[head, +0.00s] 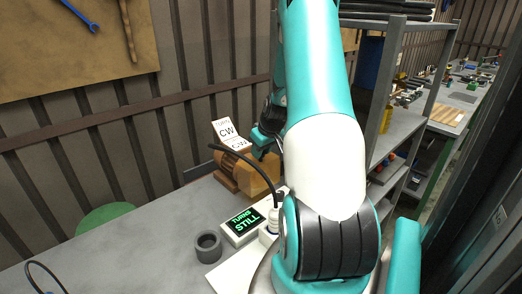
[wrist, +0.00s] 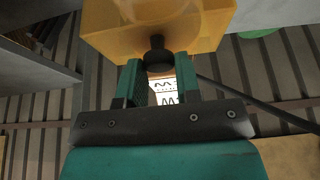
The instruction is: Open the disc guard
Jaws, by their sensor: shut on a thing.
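The disc guard (head: 262,182) is an amber, see-through box on the bench, beside the brown motor-like body (head: 226,172). In the wrist view the guard (wrist: 205,32) fills the top middle, with a rounded shape showing faintly through it. A dark round knob (wrist: 157,46) sticks out from its face. My gripper (wrist: 158,72) has its two green fingers on either side of this knob and is shut on it. In the head view my gripper (head: 262,143) is at the guard's top, partly hidden by my arm.
A small display (head: 243,223) reads "TURNS STILL". White cards (head: 226,130) marked "CW" stand behind the guard. A black cable (head: 240,155) arches close to the guard. A grey ring (head: 208,246) lies on the bench. The bench's left part is mostly clear. A shelf (head: 398,130) stands right.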

